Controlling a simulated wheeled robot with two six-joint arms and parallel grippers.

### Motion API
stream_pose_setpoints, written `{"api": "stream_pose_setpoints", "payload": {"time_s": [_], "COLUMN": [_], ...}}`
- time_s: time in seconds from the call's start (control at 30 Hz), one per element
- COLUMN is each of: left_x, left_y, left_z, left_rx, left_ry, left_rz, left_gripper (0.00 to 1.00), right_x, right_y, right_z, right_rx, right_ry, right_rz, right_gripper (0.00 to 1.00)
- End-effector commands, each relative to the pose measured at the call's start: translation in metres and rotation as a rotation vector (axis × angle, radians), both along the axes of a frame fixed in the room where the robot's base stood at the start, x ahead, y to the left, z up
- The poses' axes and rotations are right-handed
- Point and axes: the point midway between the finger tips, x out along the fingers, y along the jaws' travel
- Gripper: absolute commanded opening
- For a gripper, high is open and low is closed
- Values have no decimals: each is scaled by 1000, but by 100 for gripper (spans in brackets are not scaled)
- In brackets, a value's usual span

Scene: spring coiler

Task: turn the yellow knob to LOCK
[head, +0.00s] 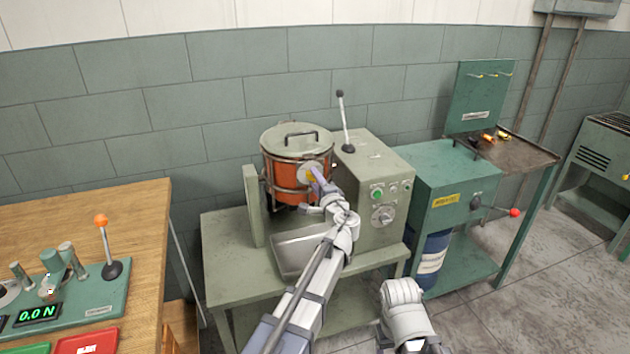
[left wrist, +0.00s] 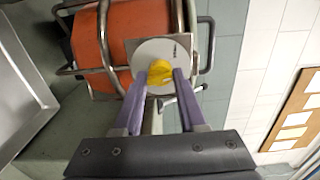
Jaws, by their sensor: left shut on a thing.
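The yellow knob (left wrist: 159,79) sits on a round pale dial plate (left wrist: 150,52) on the front of the orange drum (left wrist: 97,37). In the head view the orange drum (head: 290,178) has a grey lid and stands in the grey-green machine, with the dial plate (head: 306,174) facing me. My left gripper (head: 315,173) reaches the knob; in the left wrist view its two purple fingers (left wrist: 159,77) are shut on it from both sides. The dial's lettering is too small to read. My right gripper cannot be made out; only part of that arm shows at the bottom.
The machine has a tall black-knobbed lever (head: 344,122), a control panel (head: 385,202) and a metal tray (head: 302,250) below the drum. A wooden table (head: 145,255) with a green tester stands at the left. A green cabinet (head: 455,185) with a red-knobbed lever stands at the right.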

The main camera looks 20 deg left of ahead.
Motion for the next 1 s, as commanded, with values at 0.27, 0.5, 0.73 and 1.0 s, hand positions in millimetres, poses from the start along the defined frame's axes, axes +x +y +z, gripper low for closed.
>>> {"api": "stream_pose_setpoints", "payload": {"time_s": [0.27, 0.5, 0.73, 1.0], "left_x": [0, 0, 0, 0], "left_y": [-1, -1, -1, -1], "left_z": [-1, -2, -3, -3], "left_rx": [216, 403, 566, 710], "left_ry": [147, 274, 384, 481], "left_rz": [14, 23, 33, 42], "left_gripper": [0, 0, 0, 0], "right_x": [0, 0, 0, 0], "right_y": [0, 0, 0, 0], "right_z": [-2, -4, -6, -8], "right_rx": [0, 0, 0, 0], "right_ry": [0, 0, 0, 0], "right_rz": [0, 0, 0, 0], "right_gripper": [70, 70, 70, 70]}}
